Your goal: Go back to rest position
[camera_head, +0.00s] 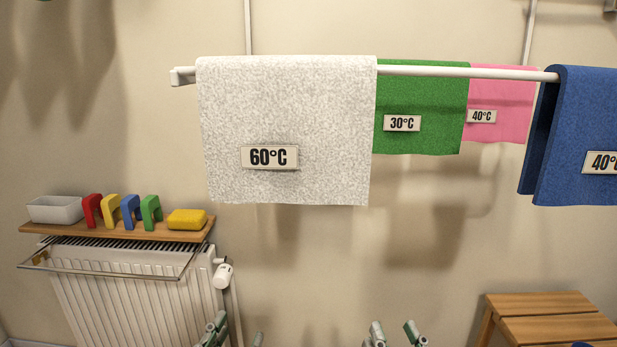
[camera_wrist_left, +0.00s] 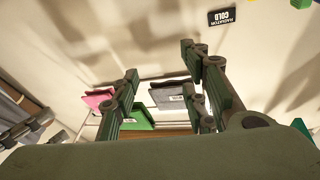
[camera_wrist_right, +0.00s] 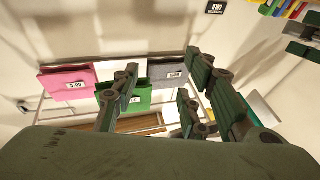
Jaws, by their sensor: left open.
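My left gripper (camera_head: 237,335) shows only its fingertips at the bottom edge of the head view, left of centre. Its fingers stand apart with nothing between them in the left wrist view (camera_wrist_left: 160,90). My right gripper (camera_head: 396,335) also shows only its fingertips at the bottom edge, right of centre. Its fingers are spread and empty in the right wrist view (camera_wrist_right: 160,92). Both grippers are below the hanging cloths and hold nothing.
A shelf (camera_head: 75,231) with small items sits above a radiator (camera_head: 130,295) at left. A wooden bench (camera_head: 540,304) stands lower right.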

